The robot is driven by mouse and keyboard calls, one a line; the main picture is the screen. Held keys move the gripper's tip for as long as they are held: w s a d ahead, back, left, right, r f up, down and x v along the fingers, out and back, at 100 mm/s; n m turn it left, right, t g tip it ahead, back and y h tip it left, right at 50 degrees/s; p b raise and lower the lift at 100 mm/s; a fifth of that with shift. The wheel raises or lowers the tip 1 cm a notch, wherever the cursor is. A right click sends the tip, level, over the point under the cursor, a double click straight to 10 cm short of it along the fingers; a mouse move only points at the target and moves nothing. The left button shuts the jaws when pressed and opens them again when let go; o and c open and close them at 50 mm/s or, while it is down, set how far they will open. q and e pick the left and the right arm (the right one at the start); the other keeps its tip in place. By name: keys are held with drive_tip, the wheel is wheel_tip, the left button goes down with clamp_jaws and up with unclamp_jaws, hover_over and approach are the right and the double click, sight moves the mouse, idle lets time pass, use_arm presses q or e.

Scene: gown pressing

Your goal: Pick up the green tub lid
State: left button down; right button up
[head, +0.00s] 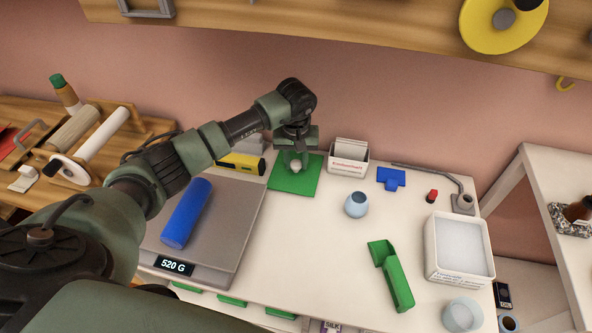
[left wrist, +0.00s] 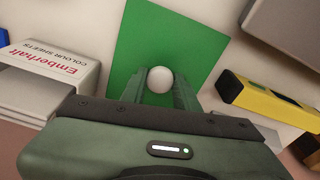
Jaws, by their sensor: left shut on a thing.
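The green tub lid (head: 294,184) is a flat green square with a white round knob (head: 295,166). It is at the back of the white table, and I cannot tell whether it touches the tabletop. My left gripper (head: 295,159) points down over it, shut on the knob. In the left wrist view the knob (left wrist: 160,79) sits between the two fingertips (left wrist: 160,88), and the green lid (left wrist: 150,40) spreads out behind it. The fingers hide part of the lid. My right gripper is in neither view.
A scale (head: 232,212) bearing a blue cylinder (head: 187,213) and a yellow level (head: 240,163) lie left of the lid. A white card box (head: 348,166) stands close on its right. A small cup (head: 356,204), green holder (head: 392,277) and white tub (head: 458,282) stand further right.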

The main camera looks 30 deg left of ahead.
sight(296, 164)
use_arm(q)
wheel_tip(296, 164, up, 10)
drive_tip(key=p, duration=0.5)
drive_tip(key=shift+p, duration=0.35)
drive_tip(key=c, duration=1.6)
unclamp_jaws()
clamp_jaws()
